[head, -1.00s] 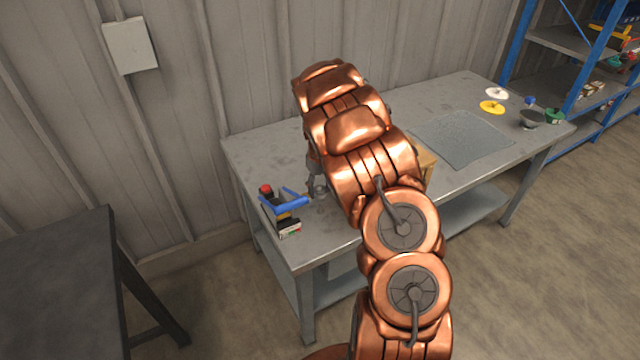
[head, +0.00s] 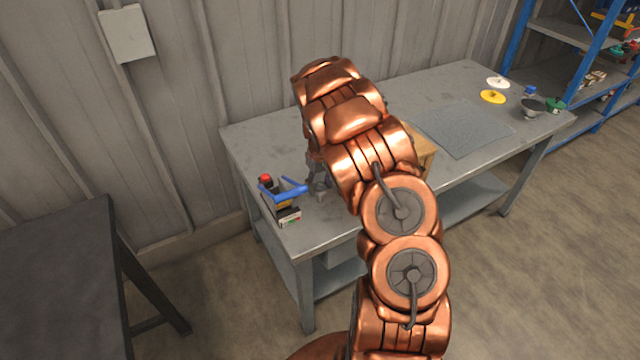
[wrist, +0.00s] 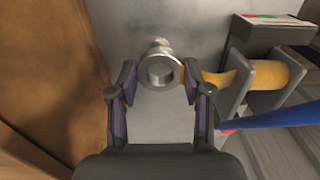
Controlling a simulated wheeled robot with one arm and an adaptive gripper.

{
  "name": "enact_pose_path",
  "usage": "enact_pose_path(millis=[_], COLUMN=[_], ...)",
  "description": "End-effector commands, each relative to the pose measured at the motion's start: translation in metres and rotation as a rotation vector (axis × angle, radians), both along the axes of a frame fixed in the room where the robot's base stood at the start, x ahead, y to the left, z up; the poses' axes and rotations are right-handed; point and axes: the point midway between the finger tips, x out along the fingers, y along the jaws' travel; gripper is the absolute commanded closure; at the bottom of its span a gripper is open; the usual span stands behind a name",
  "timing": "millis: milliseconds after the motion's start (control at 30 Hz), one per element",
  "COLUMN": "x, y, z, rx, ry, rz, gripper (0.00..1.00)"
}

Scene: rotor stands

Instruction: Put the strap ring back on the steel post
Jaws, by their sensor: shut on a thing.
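The strap ring is a thick steel ring (wrist: 158,71) in the wrist view, with a yellow-orange strap (wrist: 220,77) running off to its right. My gripper (wrist: 160,82) is shut on this ring, one finger on each side. A short steel piece, seemingly the post (wrist: 159,47), shows just behind the ring's far edge. I cannot tell whether the ring is around it or apart from it. In the head view my gripper (head: 319,183) is small and partly hidden by my arm, low over the left end of the bench; ring and post are not clear there.
A grey clamp-like thing (wrist: 262,85) with blue bars (wrist: 285,116) stands close on the right; it also shows in the head view (head: 284,190). A wooden block (head: 421,150) is beside my arm. A grey mat (head: 463,130) and discs lie further right on the bench (head: 255,140).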

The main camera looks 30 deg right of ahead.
Motion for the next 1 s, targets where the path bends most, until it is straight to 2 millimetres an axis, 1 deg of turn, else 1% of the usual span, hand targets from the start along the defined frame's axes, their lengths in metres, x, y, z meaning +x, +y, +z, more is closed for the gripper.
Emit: enact_pose_path(millis=[200,733,1000], x=[0.0001,-0.0001,0.0000], y=[0.0000,0.0000,0.0001], z=[-0.0061,-0.0063,-0.0121], rx=[0.001,0.000,0.001], ry=[0.000,0.000,0.000], rz=[0.000,0.000,-0.001], gripper=[0.81,0.81,0.81])
